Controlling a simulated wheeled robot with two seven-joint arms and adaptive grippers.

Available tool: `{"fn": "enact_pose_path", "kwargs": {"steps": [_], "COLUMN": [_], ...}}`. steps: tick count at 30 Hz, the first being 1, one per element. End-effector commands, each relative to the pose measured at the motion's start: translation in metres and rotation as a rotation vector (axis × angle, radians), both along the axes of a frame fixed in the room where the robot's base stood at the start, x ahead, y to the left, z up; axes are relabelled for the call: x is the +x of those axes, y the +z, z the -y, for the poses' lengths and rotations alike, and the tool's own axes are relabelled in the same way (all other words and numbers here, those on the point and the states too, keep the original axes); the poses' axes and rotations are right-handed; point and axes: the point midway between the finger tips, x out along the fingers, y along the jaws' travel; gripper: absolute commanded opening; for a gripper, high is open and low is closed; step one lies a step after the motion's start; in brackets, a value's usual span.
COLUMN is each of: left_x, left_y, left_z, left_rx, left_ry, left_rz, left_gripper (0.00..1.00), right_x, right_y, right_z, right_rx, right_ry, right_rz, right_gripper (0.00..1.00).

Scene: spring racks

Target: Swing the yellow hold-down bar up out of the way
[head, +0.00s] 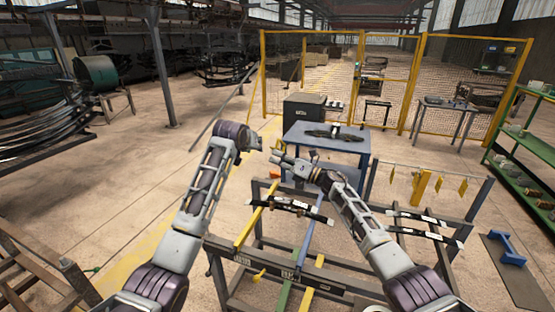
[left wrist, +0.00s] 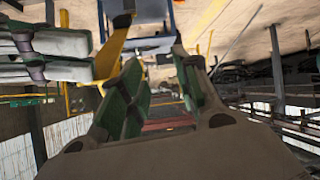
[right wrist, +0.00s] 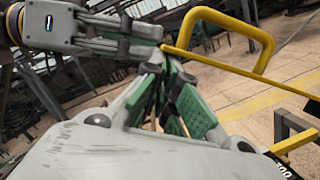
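The yellow hold-down bar (right wrist: 242,72) crosses the upper part of the right wrist view and carries a U-shaped handle. In the head view I take it to be the slanted yellow bar (head: 256,214) on the left of the dark rack. My right gripper (right wrist: 166,60) has its fingertips together close to the bar's end; whether they touch it is unclear. My left gripper (left wrist: 157,62) has its fingers apart and nothing visible between them. In the head view both grippers are close together above the rack.
The rack frame (head: 350,287) holds dark springs (head: 290,207) and stands in front of me. A blue table (head: 330,140) is behind it. A yellow mesh fence (head: 335,80) and green shelves (head: 525,150) stand farther off. The floor at left is mostly clear.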

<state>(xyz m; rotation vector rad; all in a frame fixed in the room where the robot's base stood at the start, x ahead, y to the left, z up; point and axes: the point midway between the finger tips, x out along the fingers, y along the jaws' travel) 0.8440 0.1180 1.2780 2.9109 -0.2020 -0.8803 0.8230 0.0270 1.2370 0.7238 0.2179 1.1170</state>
Motion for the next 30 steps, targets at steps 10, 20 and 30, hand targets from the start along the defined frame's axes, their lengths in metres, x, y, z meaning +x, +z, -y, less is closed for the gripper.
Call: {"fn": "enact_pose_path", "kwargs": {"steps": [10,20,30], "left_x": [-0.006,-0.033,-0.081], "left_y": [-0.119,-0.231,-0.344], "left_z": [-0.048,-0.087,-0.128], "left_rx": [0.036,0.079,0.134], "left_ry": [0.059,0.098,0.132], "left_rz": [-0.097,-0.2,-0.311], "left_gripper": [0.32,0.32,0.32], "right_x": [0.0,0.0,0.0], "right_y": [0.0,0.0,0.0], "right_z": [0.001,0.001,0.001], "right_rx": [0.0,0.0,0.0], "right_ry": [-0.002,-0.002,-0.002], "right_rz": [-0.001,-0.001,-0.001], "right_gripper": [0.0,0.0,0.0]}}
